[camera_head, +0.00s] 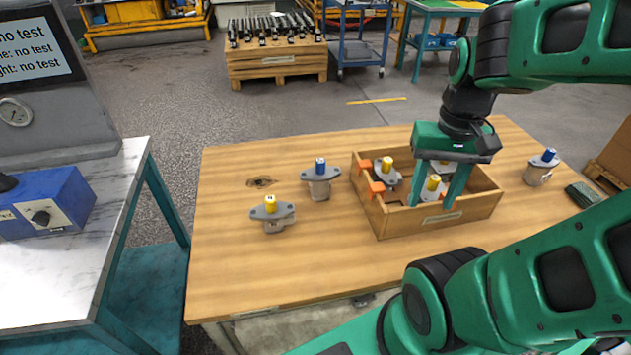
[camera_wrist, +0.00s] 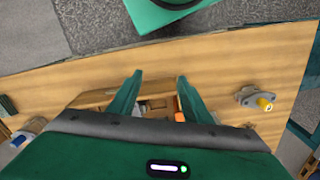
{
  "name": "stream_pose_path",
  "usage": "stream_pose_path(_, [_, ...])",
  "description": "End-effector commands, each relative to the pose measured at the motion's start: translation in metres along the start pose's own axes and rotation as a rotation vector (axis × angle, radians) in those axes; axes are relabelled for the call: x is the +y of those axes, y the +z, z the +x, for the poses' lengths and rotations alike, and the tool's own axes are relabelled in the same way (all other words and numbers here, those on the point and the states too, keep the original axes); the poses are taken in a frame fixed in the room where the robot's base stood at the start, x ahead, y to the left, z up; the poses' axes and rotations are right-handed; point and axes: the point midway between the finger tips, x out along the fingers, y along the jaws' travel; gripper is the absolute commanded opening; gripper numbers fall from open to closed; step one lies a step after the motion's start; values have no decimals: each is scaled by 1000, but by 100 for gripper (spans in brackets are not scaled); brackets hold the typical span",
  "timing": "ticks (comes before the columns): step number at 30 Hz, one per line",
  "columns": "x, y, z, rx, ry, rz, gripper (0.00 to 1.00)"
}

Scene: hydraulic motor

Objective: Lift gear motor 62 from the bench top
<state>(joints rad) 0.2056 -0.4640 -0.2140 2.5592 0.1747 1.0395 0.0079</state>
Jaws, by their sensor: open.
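Several gear motors show in the head view; I cannot read the number 62 on any. On the bench top (camera_head: 300,265) stand a yellow-topped motor (camera_head: 272,214), a blue-topped motor (camera_head: 320,180) and, at the far right, another blue-topped motor (camera_head: 540,168). Two yellow-topped motors stand in the wooden crate, a left one (camera_head: 387,172) and a right one (camera_head: 434,186). My gripper (camera_head: 432,201) is open and points down over the crate, its fingers appearing either side of the right crate motor. The wrist view shows the open fingers (camera_wrist: 159,78), with no motor clearly between them.
The wooden crate (camera_head: 420,220) has orange pieces (camera_head: 376,189) along its walls. A dark green object (camera_head: 584,195) lies near the bench's right edge. A marble-topped table with a blue box (camera_head: 45,205) stands at left. The bench's front left is clear.

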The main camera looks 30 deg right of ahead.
Motion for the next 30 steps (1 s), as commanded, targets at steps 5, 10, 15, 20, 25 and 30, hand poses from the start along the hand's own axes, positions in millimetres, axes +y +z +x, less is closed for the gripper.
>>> stream_pose_path(5, [0, 0, 0, 0, 0, 0, 45])
stream_pose_path(10, [4, 7, -5, 13, -8, -15, 71])
stream_pose_path(15, [-14, -28, -8, 46, -16, -187, 77])
stream_pose_path(20, [-58, -87, -6, 107, -52, -504, 77])
stream_pose_path(25, [-113, -145, 4, 187, -116, -845, 77])
stream_pose_path(30, [-164, -186, 14, 276, -190, -1116, 77])
